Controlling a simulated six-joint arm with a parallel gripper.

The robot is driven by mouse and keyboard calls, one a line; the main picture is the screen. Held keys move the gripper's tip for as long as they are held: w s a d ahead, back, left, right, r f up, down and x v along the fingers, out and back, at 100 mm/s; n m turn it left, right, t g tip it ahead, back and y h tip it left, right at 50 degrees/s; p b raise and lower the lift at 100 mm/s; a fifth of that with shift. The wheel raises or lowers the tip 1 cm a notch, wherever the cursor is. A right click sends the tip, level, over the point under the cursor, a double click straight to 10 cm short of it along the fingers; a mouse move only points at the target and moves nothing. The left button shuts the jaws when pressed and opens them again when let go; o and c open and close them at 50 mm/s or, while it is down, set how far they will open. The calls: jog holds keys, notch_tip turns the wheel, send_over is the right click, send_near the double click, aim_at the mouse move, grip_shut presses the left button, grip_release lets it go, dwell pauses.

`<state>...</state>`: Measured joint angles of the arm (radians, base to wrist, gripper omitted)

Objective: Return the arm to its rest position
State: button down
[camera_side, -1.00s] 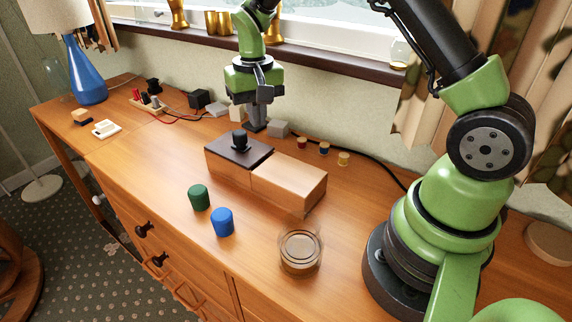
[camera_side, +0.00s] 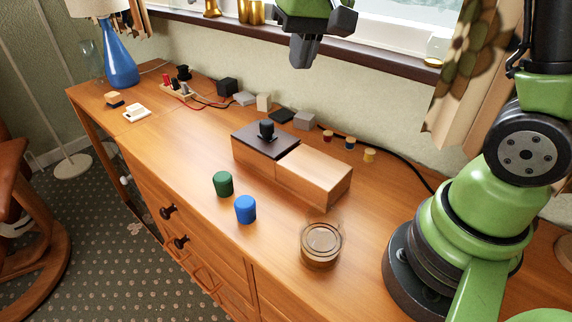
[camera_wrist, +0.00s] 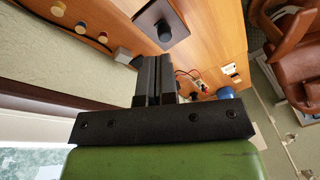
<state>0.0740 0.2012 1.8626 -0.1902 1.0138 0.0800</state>
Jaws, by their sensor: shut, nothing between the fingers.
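My gripper (camera_side: 304,54) is shut and empty. It hangs high above the back of the wooden cabinet top (camera_side: 190,150), in front of the window sill, clear of everything on the cabinet. In the wrist view its closed fingers (camera_wrist: 157,62) point away over the cabinet, with nothing between them. My arm's upper links bend up out of the top of the side view, so part of the arm is hidden.
A wooden box (camera_side: 312,176) with a dark lid (camera_side: 264,142) and knob stands mid-cabinet. A green cylinder (camera_side: 223,184), a blue cylinder (camera_side: 246,210) and a glass jar (camera_side: 321,246) stand in front. Small blocks and spools line the back. A blue lamp (camera_side: 119,60) stands far left.

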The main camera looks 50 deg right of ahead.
jog(key=s+a+r+t, duration=0.2)
jog(key=s, duration=0.6)
jog(key=s+a+r+n+t+y, duration=0.1)
jog(key=s+a+r+t, duration=0.1)
jog(key=s, duration=0.5)
jog(key=shift+s+r+t, duration=0.3)
jog(key=shift+s+r, duration=0.05)
jog(key=shift+r, duration=0.15)
